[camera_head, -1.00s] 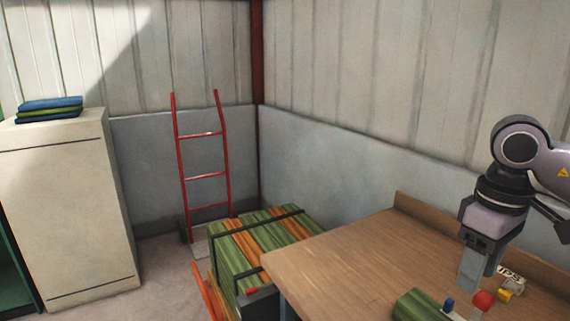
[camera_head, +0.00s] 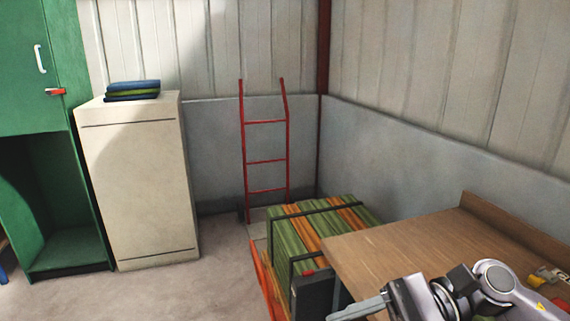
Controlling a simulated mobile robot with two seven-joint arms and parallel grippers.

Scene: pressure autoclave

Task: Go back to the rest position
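My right gripper (camera_head: 358,307) is at the bottom of the head view, to the right of centre. It lies nearly level, its fingers pointing left, in front of the near edge of the wooden table (camera_head: 420,245). I see it from the side and cannot tell whether its fingers are apart. No held object shows at it. My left gripper is not in view.
A red cart (camera_head: 263,280) with strapped green and orange bundles (camera_head: 322,222) stands left of the table. A cream cabinet (camera_head: 140,190) and green locker (camera_head: 30,70) stand left. The floor (camera_head: 190,290) before them is clear.

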